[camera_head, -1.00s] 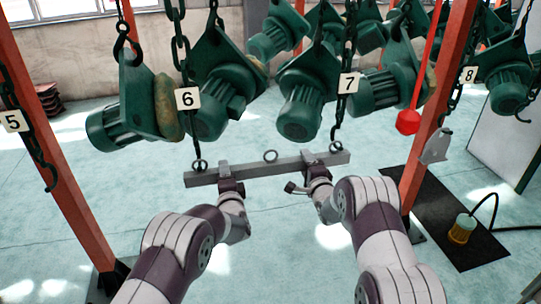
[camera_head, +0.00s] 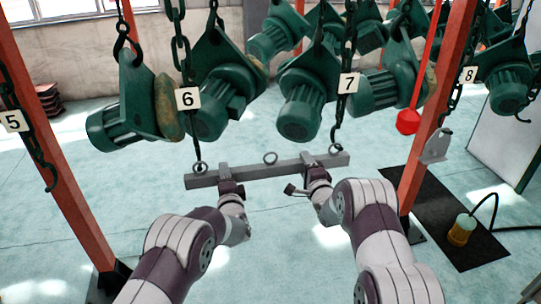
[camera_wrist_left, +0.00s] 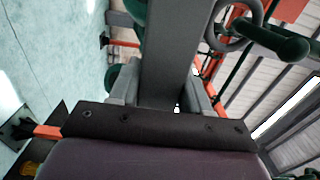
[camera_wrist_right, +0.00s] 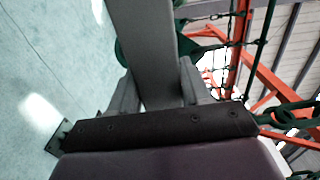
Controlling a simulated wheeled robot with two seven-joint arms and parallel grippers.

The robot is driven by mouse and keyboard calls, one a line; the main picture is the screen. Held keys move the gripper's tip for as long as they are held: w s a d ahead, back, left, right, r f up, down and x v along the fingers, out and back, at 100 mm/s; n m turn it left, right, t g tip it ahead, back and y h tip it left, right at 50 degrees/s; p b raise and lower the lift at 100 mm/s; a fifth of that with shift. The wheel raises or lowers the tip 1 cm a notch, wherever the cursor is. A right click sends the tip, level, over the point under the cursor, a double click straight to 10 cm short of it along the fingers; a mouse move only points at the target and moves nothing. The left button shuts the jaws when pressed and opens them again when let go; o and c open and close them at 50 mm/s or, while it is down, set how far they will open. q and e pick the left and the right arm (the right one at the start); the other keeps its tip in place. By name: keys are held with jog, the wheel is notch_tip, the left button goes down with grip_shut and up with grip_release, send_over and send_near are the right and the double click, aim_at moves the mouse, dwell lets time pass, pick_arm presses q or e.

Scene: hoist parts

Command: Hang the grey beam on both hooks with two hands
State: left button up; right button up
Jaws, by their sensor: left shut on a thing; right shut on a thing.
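My left gripper (camera_head: 226,174) is shut on the beam left of centre. My right gripper (camera_head: 309,162) is shut on it towards the right end. The hook on chain 6 (camera_head: 197,151) meets the left ring (camera_head: 200,168). The hook on chain 7 (camera_head: 337,133) meets the right ring (camera_head: 335,149). In the left wrist view a dark green hook tip (camera_wrist_left: 283,42) overlaps a ring (camera_wrist_left: 234,22). I cannot tell whether either hook bears the beam.
Several green motor hoists (camera_head: 212,95) hang close above and behind the beam. Orange posts (camera_head: 62,165) stand left and right (camera_head: 437,105). A red pendant (camera_head: 408,121) hangs at right. A yellow lamp (camera_head: 461,229) stands on a dark mat. The floor below the beam is clear.

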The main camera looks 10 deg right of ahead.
pick_arm(q)
jog(key=o, duration=1.1)
pick_arm(e)
jog(key=shift+r, duration=0.1)
pick_arm(q)
jog(key=shift+o, duration=0.2)
jog(key=shift+f, duration=0.1)
pick_arm(e)
jog(key=o, duration=1.1)
pick_arm(q)
jog(key=o, duration=0.3)
pick_arm(e)
jog(key=shift+o, duration=0.2)
jog(key=o, duration=0.3)
pick_arm(q)
jog(key=shift+s, duration=0.1)
pick_arm(e)
jog(key=shift+s, duration=0.1)
pick_arm(q)
jog(key=s, duration=0.9)
jog(key=shift+d, duration=0.15)
pick_arm(e)
jog(key=s, duration=0.9)
jog(key=shift+d, duration=0.15)
